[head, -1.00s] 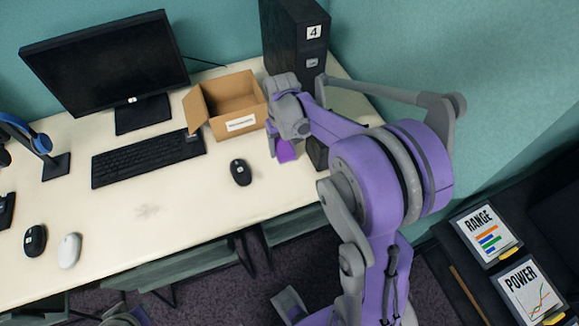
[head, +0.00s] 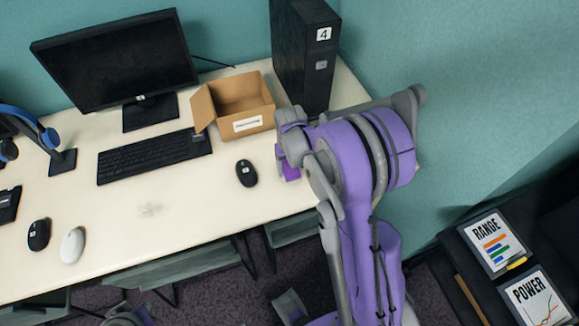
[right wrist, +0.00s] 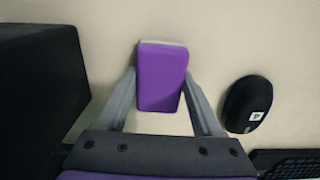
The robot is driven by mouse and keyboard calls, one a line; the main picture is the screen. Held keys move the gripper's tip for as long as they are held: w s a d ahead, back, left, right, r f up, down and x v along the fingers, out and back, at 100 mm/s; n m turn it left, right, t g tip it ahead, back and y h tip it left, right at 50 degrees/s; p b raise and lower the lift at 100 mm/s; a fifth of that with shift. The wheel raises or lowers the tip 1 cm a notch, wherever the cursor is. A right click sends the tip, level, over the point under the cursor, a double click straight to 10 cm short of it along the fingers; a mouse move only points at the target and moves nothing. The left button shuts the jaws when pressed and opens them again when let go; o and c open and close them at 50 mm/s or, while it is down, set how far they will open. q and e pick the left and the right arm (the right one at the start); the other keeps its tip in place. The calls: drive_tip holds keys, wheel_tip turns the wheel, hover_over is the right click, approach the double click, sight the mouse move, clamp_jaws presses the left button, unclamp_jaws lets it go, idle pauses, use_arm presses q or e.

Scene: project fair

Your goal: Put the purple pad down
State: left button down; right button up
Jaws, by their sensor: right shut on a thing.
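The purple pad (head: 291,173) is at the right part of the pale desk, beside the black mouse. It also shows in the right wrist view (right wrist: 162,77), with a pale strip along its far end. My right gripper (head: 283,157) is shut on the pad, one finger on each side of it, as the right wrist view shows (right wrist: 161,85). I cannot tell whether the pad touches the desk.
The black mouse (head: 246,173), keyboard (head: 153,156) and open cardboard box (head: 246,122) lie left of the gripper. A black computer tower (head: 304,57) stands behind it. In the right wrist view a dark box (right wrist: 40,85) is close. The desk's front middle (head: 190,205) is clear.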

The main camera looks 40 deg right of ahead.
drive_tip(key=shift+f, duration=0.35)
drive_tip(key=o, duration=1.1)
drive_tip(key=shift+s+r, duration=0.1)
drive_tip(key=shift+c, duration=0.2)
drive_tip(key=shift+o, duration=1.2)
drive_tip(key=shift+a, duration=0.15)
